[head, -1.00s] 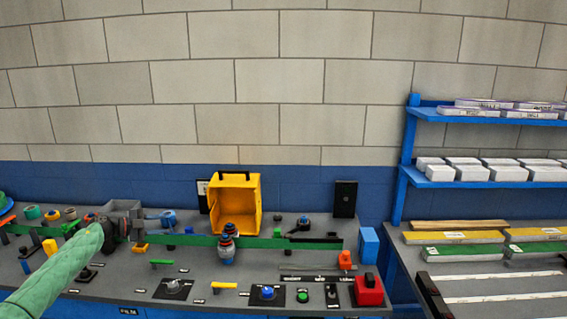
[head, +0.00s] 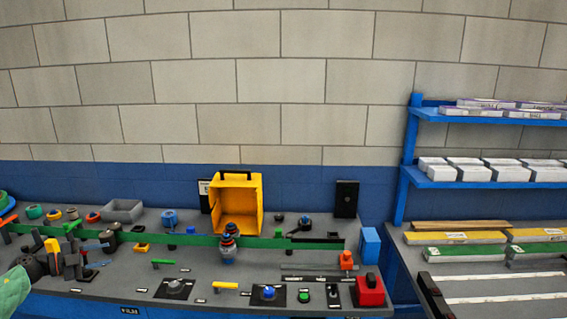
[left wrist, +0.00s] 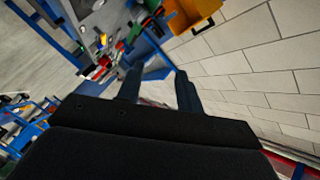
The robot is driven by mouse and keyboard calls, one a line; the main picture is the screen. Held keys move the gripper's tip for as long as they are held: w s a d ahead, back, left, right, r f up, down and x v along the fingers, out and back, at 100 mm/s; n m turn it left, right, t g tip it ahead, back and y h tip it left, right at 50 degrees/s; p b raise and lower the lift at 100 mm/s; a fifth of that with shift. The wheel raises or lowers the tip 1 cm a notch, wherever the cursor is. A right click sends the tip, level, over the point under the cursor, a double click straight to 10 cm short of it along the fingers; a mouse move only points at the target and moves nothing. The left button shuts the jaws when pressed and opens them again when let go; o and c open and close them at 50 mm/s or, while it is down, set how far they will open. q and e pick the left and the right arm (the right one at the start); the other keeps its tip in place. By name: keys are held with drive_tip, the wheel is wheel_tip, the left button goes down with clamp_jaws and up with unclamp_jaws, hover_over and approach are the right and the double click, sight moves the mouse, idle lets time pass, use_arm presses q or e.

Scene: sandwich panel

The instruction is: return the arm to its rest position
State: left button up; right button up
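My left arm, green, comes in at the lower left of the head view. My dark left gripper (head: 74,256) is above the left end of the workbench, close to its front edge. In the left wrist view the two fingers of the left gripper (left wrist: 159,90) stand apart with nothing between them, so it is open and empty. My right arm and gripper are in neither view.
The grey workbench (head: 205,272) carries a yellow open bin (head: 252,199), a green strip (head: 190,240), a red box (head: 369,291), a grey tray (head: 122,210) and several knobs. A blue shelf (head: 447,182) with white boxes stands at right. Space above the bench is clear.

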use_arm(q)
drive_tip(key=w+a+r+n+t+y, duration=0.3)
drive_tip(key=a+n+t+y, duration=0.2)
drive_tip(key=a+y, duration=0.15)
drive_tip(key=w+a+r+n+t+y, duration=0.3)
drive_tip(key=a+r+n+t+y, duration=0.15)
drive_tip(key=a, duration=0.35)
drive_tip(key=s+a+f+n+g+y, duration=0.6)
drive_tip(key=a+f+n+g+y, duration=0.35)
drive_tip(key=a+f, duration=0.2)
drive_tip(key=s+d+f+g+h, duration=0.1)
drive_tip(key=s+d+f, duration=0.65)
drive_tip(key=f, duration=0.65)
drive_tip(key=s+d+f+g+h, duration=0.2)
drive_tip(key=s+d+f, duration=0.2)
drive_tip(key=d+f, duration=0.85)
drive_tip(key=s+d+f+g+h, duration=0.1)
drive_tip(key=s+d+f, duration=0.55)
drive_tip(key=f, duration=1.05)
drive_tip(key=s+d+f+g+h, duration=0.1)
drive_tip(key=s+d+f, duration=0.6)
drive_tip(key=s+d, duration=0.4)
drive_tip(key=s+d+f+g+h, duration=0.2)
drive_tip(key=s+d+f, duration=0.5)
drive_tip(key=s+d, duration=0.4)
drive_tip(key=s+d+f+g+h, duration=0.1)
drive_tip(key=s+d+f+h, duration=0.1)
drive_tip(key=s+d+f, duration=0.5)
drive_tip(key=shift+s+d, duration=2.2)
drive_tip(key=shift+d, duration=2.15)
